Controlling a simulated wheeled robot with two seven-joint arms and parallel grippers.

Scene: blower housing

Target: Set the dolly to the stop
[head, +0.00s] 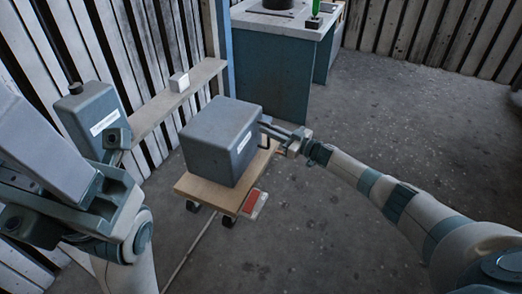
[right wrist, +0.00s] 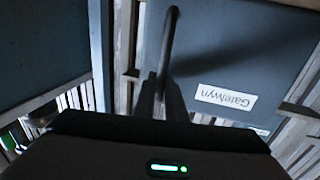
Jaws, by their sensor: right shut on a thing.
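The dolly is a flat wooden board (head: 190,187) on dark castors, standing on the floor in the middle of the head view. A large grey housing (head: 212,142) with a white label sits on it and covers most of the board. My right gripper (head: 283,136) is at the housing's right side. Its fingers (right wrist: 162,98) are shut on a dark bar handle (right wrist: 171,35), which rises in front of the labelled face. Where the handle is fixed is hidden. I cannot make out the stop for certain.
A red plate with a pale border (head: 255,204) lies by the dolly's right front corner. A ledge (head: 160,125) with a small white block (head: 179,82) runs along the slatted wall. A blue-grey bench (head: 272,66) stands behind. The floor at right is clear.

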